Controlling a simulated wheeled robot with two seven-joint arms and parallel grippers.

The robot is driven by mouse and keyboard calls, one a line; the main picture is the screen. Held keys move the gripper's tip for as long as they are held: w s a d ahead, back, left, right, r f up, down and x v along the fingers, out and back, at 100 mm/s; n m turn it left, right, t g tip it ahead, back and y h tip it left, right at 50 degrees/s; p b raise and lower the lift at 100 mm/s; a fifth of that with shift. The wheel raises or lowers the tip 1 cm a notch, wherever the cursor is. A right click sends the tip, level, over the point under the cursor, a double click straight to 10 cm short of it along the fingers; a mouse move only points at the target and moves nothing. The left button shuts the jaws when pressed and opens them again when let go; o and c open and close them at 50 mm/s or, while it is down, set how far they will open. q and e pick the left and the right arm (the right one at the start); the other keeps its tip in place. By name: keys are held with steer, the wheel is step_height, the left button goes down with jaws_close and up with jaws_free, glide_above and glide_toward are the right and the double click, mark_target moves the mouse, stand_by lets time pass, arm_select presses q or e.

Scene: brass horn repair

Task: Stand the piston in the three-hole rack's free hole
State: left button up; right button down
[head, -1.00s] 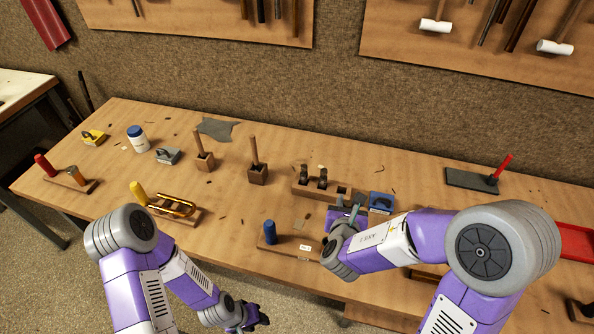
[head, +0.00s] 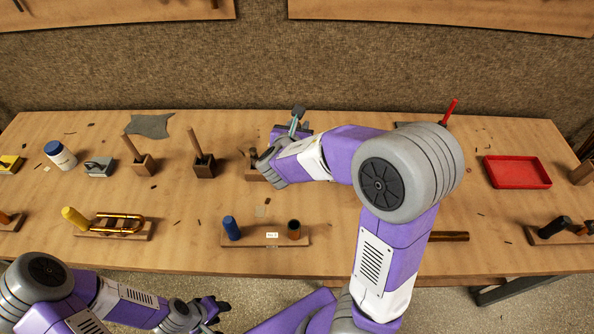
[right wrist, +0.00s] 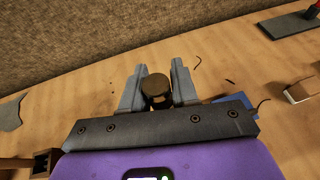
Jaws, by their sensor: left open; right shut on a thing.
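My right gripper (head: 297,124) is above the back of the bench, beyond the rack in the picture. In the right wrist view the right gripper (right wrist: 157,84) is shut on the piston (right wrist: 156,90), whose round, dark brass end shows between the two grey fingers. The piston's other end is hidden. My left gripper (head: 214,310) is open and empty, low in front of the bench's front edge.
A board (head: 265,241) with a blue post (head: 232,228) and a dark cylinder (head: 294,229) is at the front. Wooden blocks with upright sticks (head: 204,169) stand left of the rack. A red tray (head: 516,172) lies to the right.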

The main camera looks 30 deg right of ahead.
step_height(320, 180, down, 10)
steer(key=b, duration=0.5)
steer(key=shift+d, duration=0.15)
steer(key=shift+f, duration=0.1)
steer(key=c, duration=0.9)
jaws_free()
steer(key=shift+o, duration=0.2)
